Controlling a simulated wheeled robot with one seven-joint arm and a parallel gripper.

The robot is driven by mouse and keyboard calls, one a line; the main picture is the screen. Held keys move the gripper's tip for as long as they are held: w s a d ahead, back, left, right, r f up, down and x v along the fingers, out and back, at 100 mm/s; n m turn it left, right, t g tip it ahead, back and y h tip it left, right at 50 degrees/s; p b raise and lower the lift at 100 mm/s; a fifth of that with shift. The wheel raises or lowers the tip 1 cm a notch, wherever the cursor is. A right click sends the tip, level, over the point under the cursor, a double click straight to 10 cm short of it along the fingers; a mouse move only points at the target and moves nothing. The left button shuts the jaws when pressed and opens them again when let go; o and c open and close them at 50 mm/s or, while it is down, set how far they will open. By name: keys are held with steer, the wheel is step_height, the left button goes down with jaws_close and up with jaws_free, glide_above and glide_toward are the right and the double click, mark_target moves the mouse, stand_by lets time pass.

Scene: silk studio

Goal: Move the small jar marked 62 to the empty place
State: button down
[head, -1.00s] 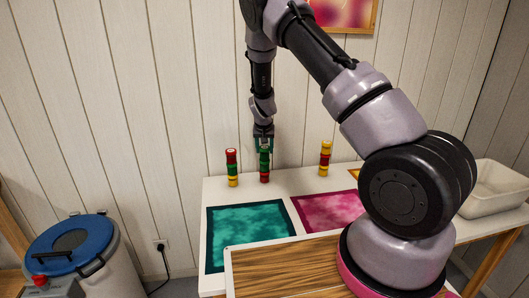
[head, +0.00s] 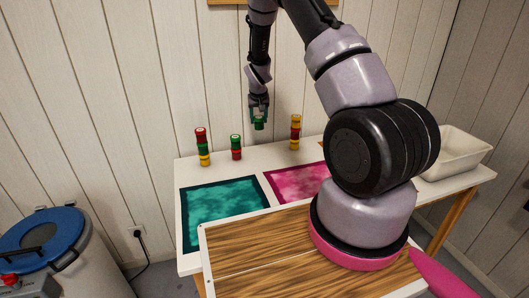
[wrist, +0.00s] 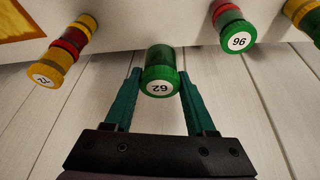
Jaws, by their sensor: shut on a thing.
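The small jar marked 62 is green with a white round label on its lid; it shows in the wrist view (wrist: 160,75) and in the head view (head: 259,125). My gripper (head: 259,114) is shut on it, with one teal finger on each side in the wrist view (wrist: 158,88). The middle stack has a green jar marked 96 (wrist: 238,37) on top of red. I cannot tell which spot is the empty place.
A red, green and yellow stack (head: 202,147) stands at the left on the white table (head: 183,168). The right stack has a yellow top marked 72 (wrist: 45,74). Teal (head: 222,212) and pink (head: 296,182) silks lie in front. A pale tub (head: 455,155) is at right.

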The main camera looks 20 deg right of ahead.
steer(key=d+f, duration=0.1)
steer(key=f, duration=0.3)
steer(key=d+f, duration=0.1)
steer(key=f, duration=0.3)
steer(key=d+f, duration=0.1)
steer(key=f, duration=0.3)
steer(key=shift+s+d+f, duration=0.1)
steer(key=shift+d+f, duration=0.15)
steer(key=shift+f, duration=0.1)
steer(key=shift+f, duration=0.1)
steer(key=shift+c, duration=1.1)
jaws_free()
